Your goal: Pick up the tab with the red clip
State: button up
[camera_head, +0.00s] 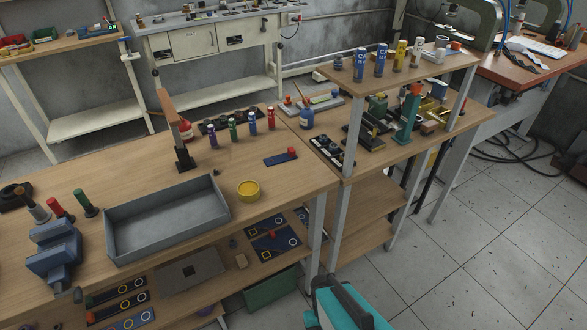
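A flat dark blue tab (275,160) lies on the wooden workbench near its right end. A small red clip (291,152) sits at the tab's right end. The tab is right of and behind a round yellow tin, and nothing covers it. A second small red piece (272,234) shows on a dark blue panel on the lower shelf; I cannot tell whether it is a clip.
A grey metal tray (168,240) and the yellow tin (249,190) stand on the workbench (115,180). Several coloured bottles stand behind the tab, including a red one (271,118). A raised shelf (400,77) on posts stands to the right. Bare wood surrounds the tab.

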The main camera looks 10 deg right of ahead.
aim_at(291, 155)
jog(key=k, duration=1.35)
jog(key=u, duration=4.35)
jog(key=i, duration=0.05)
jog(key=z, duration=3.1)
jog(key=i, duration=1)
